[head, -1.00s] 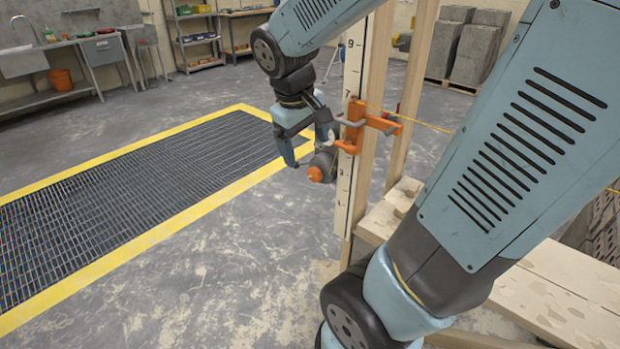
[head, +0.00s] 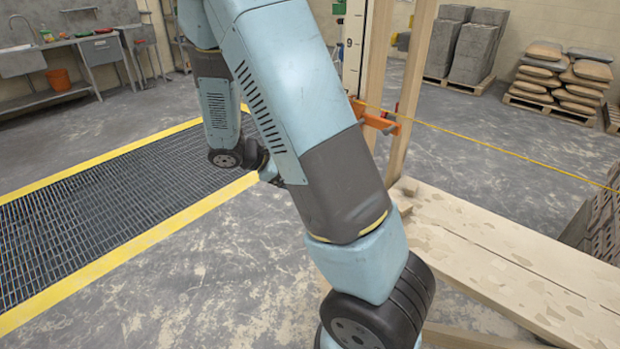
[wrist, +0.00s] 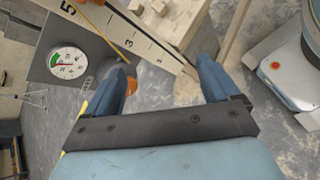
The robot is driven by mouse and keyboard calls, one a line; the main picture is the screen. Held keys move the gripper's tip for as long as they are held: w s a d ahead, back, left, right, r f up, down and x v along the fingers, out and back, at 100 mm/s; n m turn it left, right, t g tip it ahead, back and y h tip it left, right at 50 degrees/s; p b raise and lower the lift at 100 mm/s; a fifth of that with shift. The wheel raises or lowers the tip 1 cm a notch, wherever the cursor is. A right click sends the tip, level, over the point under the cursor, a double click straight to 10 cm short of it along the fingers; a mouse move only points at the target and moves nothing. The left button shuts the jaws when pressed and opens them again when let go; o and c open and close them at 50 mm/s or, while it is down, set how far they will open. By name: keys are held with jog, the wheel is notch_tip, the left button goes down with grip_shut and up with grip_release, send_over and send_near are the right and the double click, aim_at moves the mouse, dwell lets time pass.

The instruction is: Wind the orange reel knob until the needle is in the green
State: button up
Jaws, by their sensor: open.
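The orange reel knob (wrist: 131,85) shows in part in the wrist view, beside my left-hand finger, which hides some of it. My gripper (wrist: 160,80) is open, with nothing between its two blue fingers. The gauge (wrist: 68,63) has a white round dial on a grey plate, with a green sector at its left. A thin red needle seems to lie across the dial, but it is too small to read surely. In the head view my arm hides the gripper, the reel and the knob. An orange clamp (head: 378,122) shows on the post there.
A numbered white staff (wrist: 130,32) runs along the wooden post. A yellow line (head: 480,145) stretches right from the clamp. A plank bench (head: 500,250) stands at the right. A yellow-edged floor grate (head: 100,190) lies at the left.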

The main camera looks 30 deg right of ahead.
jog(key=w+a+f+n+t+h, duration=0.1)
jog(key=w+f+n+t+h, duration=0.65)
jog(key=f+n, duration=0.6)
jog(key=w+d+f+m+y, duration=0.1)
jog(key=w+d, duration=0.5)
jog(key=d, duration=0.6)
jog(key=shift+d, duration=0.3)
jog(key=shift+w+y, duration=0.1)
jog(key=shift+y, duration=0.15)
jog(key=shift+m, duration=0.25)
jog(key=c, duration=1.1)
